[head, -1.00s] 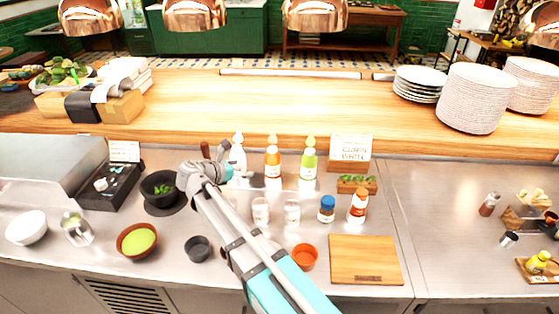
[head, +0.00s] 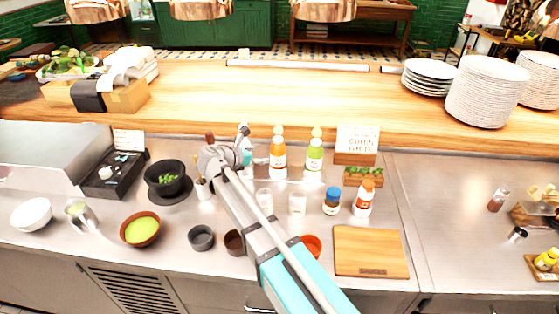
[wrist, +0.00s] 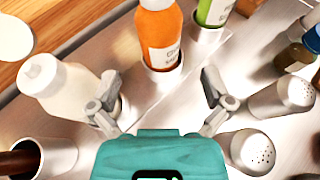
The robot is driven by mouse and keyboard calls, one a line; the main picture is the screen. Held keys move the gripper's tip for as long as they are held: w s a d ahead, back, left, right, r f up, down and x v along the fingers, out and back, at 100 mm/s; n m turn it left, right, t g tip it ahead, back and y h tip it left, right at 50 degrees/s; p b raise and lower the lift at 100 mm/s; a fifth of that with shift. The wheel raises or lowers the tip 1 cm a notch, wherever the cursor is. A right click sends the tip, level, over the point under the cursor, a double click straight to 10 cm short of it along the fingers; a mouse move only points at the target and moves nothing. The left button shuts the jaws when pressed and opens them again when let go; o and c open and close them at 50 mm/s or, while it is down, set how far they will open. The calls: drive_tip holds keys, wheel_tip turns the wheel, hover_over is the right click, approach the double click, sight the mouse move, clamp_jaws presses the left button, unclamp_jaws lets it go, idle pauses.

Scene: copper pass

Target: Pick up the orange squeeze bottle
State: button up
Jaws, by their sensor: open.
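The orange squeeze bottle (head: 278,152) stands upright in a metal holder at the back of the steel counter, between a white squeeze bottle and a green one (head: 315,152). In the wrist view the orange bottle (wrist: 160,38) is ahead of my gripper (wrist: 162,88), roughly centred between its fingers and beyond the tips. My gripper is open and empty. Its left finger is close beside the white squeeze bottle (wrist: 55,88); I cannot tell whether they touch. In the head view my arm partly hides the white bottle.
Two shakers (wrist: 283,97) (wrist: 250,150) stand right of my gripper. A metal pot (wrist: 45,158) with a dark handle is at lower left. A blue-capped jar (head: 332,200) and an orange-capped bottle (head: 363,199) stand farther right. The wooden ledge (head: 240,95) rises behind.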

sight(272, 153)
drive_tip(key=shift+b+x, duration=0.55)
drive_tip(key=shift+x, duration=1.45)
drive_tip(key=shift+b+x, duration=1)
drive_tip(key=shift+x, duration=1.6)
drive_tip(key=c, duration=0.7)
